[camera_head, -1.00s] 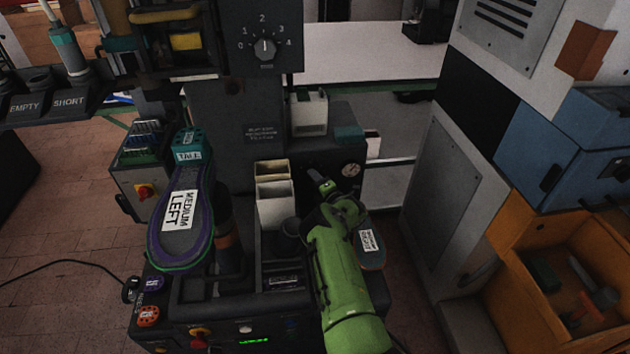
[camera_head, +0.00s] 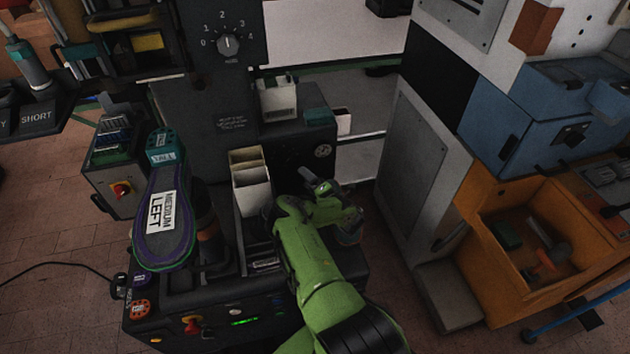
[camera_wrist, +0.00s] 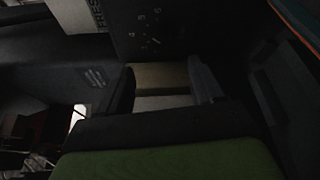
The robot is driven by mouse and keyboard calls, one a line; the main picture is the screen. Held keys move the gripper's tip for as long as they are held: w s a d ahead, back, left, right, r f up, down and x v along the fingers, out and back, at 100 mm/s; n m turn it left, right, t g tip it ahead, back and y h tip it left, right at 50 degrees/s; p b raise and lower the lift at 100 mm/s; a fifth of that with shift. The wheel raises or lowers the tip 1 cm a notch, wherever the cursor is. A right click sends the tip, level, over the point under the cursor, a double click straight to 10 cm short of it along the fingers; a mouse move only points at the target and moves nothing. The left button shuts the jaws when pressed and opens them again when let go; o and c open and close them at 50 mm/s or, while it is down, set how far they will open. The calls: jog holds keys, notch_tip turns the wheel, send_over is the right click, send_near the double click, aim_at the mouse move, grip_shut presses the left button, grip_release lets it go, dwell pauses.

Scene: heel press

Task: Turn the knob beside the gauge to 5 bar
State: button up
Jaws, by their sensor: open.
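Part of a dark dial face with pale numbers (camera_wrist: 148,28) shows above the fingers. I cannot tell whether this is the gauge or the knob's scale. The knob beside the gauge is not clearly visible in the head view; my gripper may cover it.
Another knob (camera_head: 228,44), with a scale from 0 to 4, is high on the column. Beige and white bins (camera_head: 250,190) stand left of my gripper. A shoe form marked MEDIUM LEFT (camera_head: 165,230) is farther left. A grey cabinet (camera_head: 415,180) and orange bin (camera_head: 490,250) are right.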

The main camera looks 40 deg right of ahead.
jog(key=s, duration=0.4)
jog(key=shift+s+a+r+p, duration=0.1)
jog(key=shift+s+a+p, duration=0.05)
jog(key=shift+s+p, duration=0.25)
